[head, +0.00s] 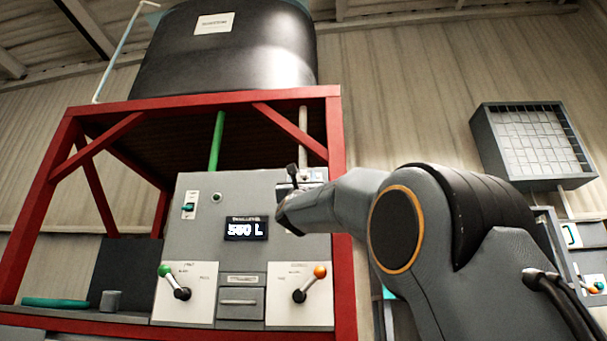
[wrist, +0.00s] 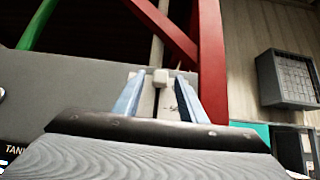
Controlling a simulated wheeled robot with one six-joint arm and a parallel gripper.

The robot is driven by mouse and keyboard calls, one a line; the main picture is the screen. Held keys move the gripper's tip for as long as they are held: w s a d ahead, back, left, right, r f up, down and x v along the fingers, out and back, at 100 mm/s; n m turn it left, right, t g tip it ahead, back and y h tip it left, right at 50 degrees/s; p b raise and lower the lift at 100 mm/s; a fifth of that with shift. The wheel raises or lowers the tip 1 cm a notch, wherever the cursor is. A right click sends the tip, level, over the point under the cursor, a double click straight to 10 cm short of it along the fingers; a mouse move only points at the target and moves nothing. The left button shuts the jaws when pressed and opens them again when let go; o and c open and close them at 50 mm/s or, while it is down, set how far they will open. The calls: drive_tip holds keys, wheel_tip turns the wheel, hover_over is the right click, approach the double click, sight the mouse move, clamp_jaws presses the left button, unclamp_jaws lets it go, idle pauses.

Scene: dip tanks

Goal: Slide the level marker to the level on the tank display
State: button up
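The tank display (head: 246,228) is a dark screen on the grey panel (head: 215,240). It seems to read 560 L, but the first digit is blurred. My gripper (wrist: 160,76) is at the panel's upper right, with two bluish fingers spread apart. A small light grey block (wrist: 160,77), apparently the level marker, shows between the fingertips, with a gap on each side. A pale plate (wrist: 168,100) shows behind it, perhaps the level scale. In the head view my gripper (head: 291,175) is partly hidden by my wrist, and the marker cannot be made out there.
A black tank (head: 235,50) stands on a red frame (head: 200,103) above the panel. Levers with a green knob (head: 164,271) and an orange knob (head: 320,271) stick out below. A green pipe (head: 216,140) runs down behind. A grey wall box (head: 532,145) hangs at right.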

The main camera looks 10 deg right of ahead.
drive_tip(key=shift+c, duration=0.3)
clamp_jaws()
wheel_tip(320, 180, down, 4)
drive_tip(key=b, duration=0.6)
drive_tip(key=shift+o, duration=0.3)
unclamp_jaws()
